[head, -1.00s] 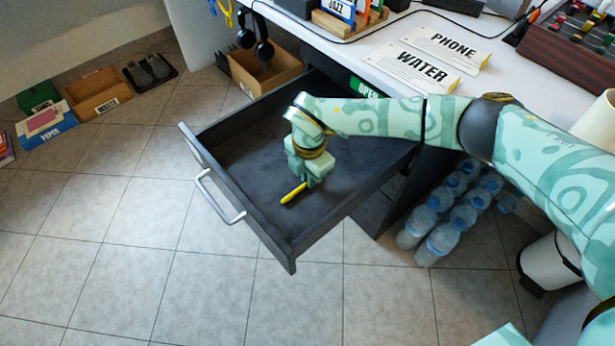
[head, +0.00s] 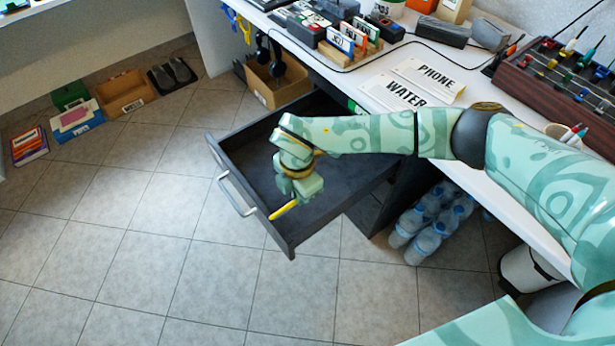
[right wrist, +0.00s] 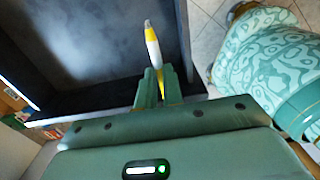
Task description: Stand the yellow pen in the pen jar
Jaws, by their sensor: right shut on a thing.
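My right gripper (head: 297,196) is shut on the yellow pen (head: 283,210) and points down over the open drawer (head: 262,165). The pen sticks out tilted toward the drawer's front panel. In the right wrist view, the pen (right wrist: 153,45), yellow with a white band and grey tip, stands out between the two fingers (right wrist: 160,86), with the dark drawer behind it. A light cup with red and blue pens (head: 566,131), seemingly the pen jar, is on the desk at the right, its lower part hidden by my arm. My left gripper is not in view.
The white desk (head: 375,65) runs behind my right arm, with PHONE and WATER cards (head: 432,80), a card rack (head: 350,40) and a wooden mixer panel (head: 550,75). Water bottles (head: 432,225) stand below. The tiled floor at front left is clear.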

